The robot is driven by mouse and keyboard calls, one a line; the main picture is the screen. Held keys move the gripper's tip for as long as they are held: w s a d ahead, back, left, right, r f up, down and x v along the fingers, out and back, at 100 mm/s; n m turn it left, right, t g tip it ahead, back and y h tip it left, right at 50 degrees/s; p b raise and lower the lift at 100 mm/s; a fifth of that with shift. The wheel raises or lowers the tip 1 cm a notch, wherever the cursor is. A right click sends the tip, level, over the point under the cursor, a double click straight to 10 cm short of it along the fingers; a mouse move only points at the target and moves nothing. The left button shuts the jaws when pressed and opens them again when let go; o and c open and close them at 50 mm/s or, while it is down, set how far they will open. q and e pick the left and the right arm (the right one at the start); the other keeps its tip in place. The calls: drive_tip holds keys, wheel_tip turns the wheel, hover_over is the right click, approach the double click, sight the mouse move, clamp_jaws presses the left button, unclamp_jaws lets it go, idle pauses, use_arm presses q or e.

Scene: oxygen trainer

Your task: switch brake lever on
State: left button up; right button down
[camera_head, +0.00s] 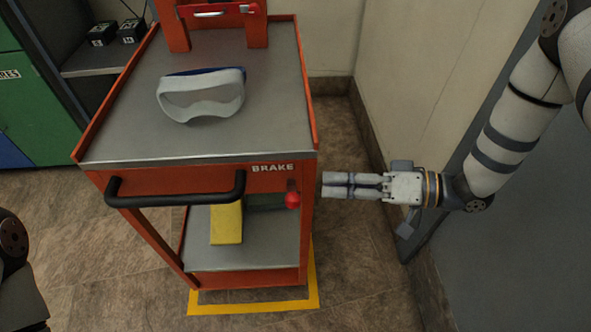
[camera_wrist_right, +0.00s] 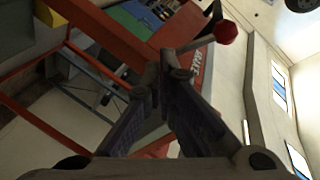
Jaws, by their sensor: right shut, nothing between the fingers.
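The brake lever (camera_head: 292,199) has a round red knob and sits on the front right of the orange cart (camera_head: 270,178), under the white BRAKE label (camera_head: 272,168). Its knob hangs low in the head view. My right gripper (camera_head: 324,185) is shut and empty, just right of the knob, with a small gap in the picture. In the right wrist view, the red knob (camera_wrist_right: 226,32) and its pale rod show beyond the closed fingertips (camera_wrist_right: 164,70), up and to the right. I cannot tell whether the fingers touch the rod. My left gripper is out of view.
The cart has a black handle (camera_head: 176,197) on its front and white goggles (camera_head: 200,98) on top. A yellow object (camera_head: 227,223) stands on the lower shelf. A yellow floor outline (camera_head: 254,306) frames the cart. A pale wall (camera_head: 413,85) stands close on the right.

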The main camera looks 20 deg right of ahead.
sight(292, 192)
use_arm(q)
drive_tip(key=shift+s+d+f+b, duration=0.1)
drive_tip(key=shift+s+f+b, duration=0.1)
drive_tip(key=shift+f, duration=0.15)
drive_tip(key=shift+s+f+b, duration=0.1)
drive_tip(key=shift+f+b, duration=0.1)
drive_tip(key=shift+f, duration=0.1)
use_arm(e)
drive_tip(key=d+r+n+g+y, duration=0.1)
drive_tip(key=s+d+r+n+g+y, duration=0.1)
drive_tip(key=r, duration=0.1)
drive_tip(key=s+d+r+g+y, duration=0.1)
drive_tip(key=y, duration=0.1)
drive_tip(key=shift+r+n, duration=0.35)
drive_tip(key=shift+n, duration=0.05)
drive_tip(key=shift+s, duration=0.1)
drive_tip(key=x, duration=1)
drive_tip(key=shift+a, duration=0.1)
